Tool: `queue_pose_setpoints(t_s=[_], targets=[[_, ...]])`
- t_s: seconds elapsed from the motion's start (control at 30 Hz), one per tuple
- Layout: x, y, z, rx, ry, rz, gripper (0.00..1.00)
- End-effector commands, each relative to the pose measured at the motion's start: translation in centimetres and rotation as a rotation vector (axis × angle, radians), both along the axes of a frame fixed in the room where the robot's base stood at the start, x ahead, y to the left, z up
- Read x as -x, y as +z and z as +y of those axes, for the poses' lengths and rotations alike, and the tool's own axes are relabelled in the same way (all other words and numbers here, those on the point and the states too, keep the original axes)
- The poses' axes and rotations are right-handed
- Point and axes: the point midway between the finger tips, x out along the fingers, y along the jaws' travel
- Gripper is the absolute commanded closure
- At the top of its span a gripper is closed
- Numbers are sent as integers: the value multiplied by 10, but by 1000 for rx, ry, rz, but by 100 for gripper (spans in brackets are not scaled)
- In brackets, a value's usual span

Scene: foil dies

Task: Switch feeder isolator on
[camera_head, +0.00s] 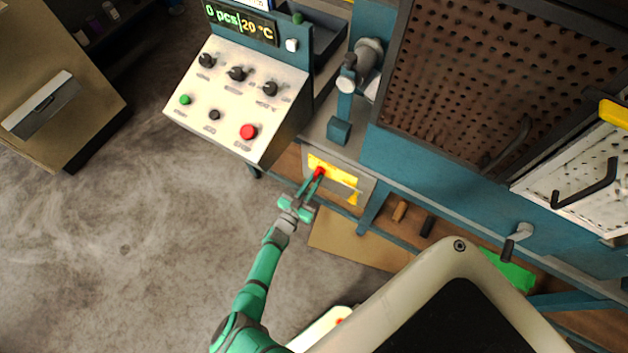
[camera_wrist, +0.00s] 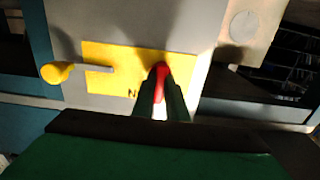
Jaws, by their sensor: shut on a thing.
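The feeder isolator is a grey box (camera_wrist: 202,42) with a yellow plate (camera_wrist: 120,60) on its face; in the head view the plate (camera_head: 340,175) sits below the control console. A red handle (camera_wrist: 161,72) stands at the right part of the plate in the wrist view. My gripper (camera_head: 319,174) is shut on the red handle, its green fingers (camera_wrist: 163,98) on either side of it. A yellow knob on a grey lever (camera_wrist: 58,73) sticks out at the plate's left in the wrist view. The fingers hide part of the handle and the plate's lettering.
The sloped console (camera_head: 235,100) with knobs and buttons stands just above and left of my gripper. A blue bench frame (camera_head: 375,205) with a perforated guard (camera_head: 500,75) is to the right. Open floor (camera_head: 120,240) lies at the left.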

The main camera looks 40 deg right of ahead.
Motion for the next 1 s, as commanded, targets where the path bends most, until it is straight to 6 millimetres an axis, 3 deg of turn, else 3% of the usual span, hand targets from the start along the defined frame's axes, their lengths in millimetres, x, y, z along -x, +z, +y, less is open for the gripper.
queue_pose_setpoints(t_s=[0.03,0.1,0.53,1.0], targets=[[0,0,0,0,-1,-2,80],[0,0,0,0,-1,-2,69],[1,0,7,0,2,-1,69],[25,0,65,-1,3,-2,69]])
